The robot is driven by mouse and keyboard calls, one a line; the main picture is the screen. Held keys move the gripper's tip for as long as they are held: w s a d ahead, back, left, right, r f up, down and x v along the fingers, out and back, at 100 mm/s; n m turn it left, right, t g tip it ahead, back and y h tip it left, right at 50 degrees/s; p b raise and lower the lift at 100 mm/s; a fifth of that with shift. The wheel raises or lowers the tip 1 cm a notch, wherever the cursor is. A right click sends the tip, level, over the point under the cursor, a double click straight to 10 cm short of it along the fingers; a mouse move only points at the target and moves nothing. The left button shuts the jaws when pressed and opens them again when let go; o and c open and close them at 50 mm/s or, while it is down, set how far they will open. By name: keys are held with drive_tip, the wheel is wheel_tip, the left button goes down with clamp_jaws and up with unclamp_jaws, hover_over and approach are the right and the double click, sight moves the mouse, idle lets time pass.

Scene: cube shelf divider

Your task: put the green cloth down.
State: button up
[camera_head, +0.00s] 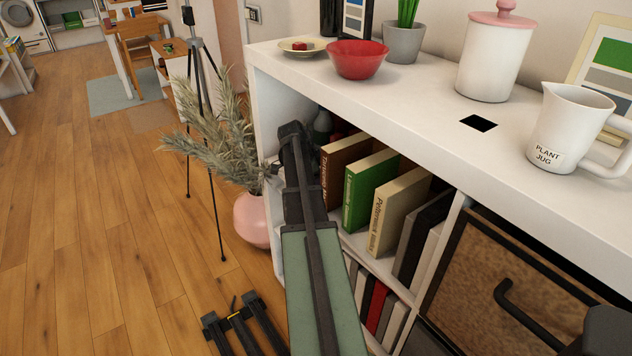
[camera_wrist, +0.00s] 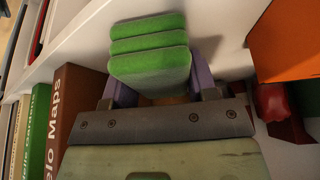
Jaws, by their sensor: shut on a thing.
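The green cloth (camera_wrist: 150,48) shows in the wrist view as a folded stack of thick bright green layers. My gripper (camera_wrist: 154,82) has its two purple fingers on either side of the cloth and is shut on it. Pale shelf surfaces lie behind and around the cloth. I cannot tell whether the cloth touches the shelf. In the head view my arm reaches into the upper left compartment of the white shelf unit (camera_head: 262,110), left of the books. The cloth and fingertips are hidden there.
A brown book (camera_wrist: 78,105) and a green book (camera_wrist: 38,130) stand beside my gripper. On the other side are an orange object (camera_wrist: 285,40) and a red object (camera_wrist: 272,102). A red bowl (camera_head: 357,60) and a plant jug (camera_head: 570,128) stand on top.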

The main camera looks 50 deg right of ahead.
drive_tip(key=shift+f, duration=0.2)
drive_tip(key=o, duration=0.8)
drive_tip(key=p+v, duration=1.1)
drive_tip(key=v, duration=0.1)
drive_tip(key=shift+r, duration=0.25)
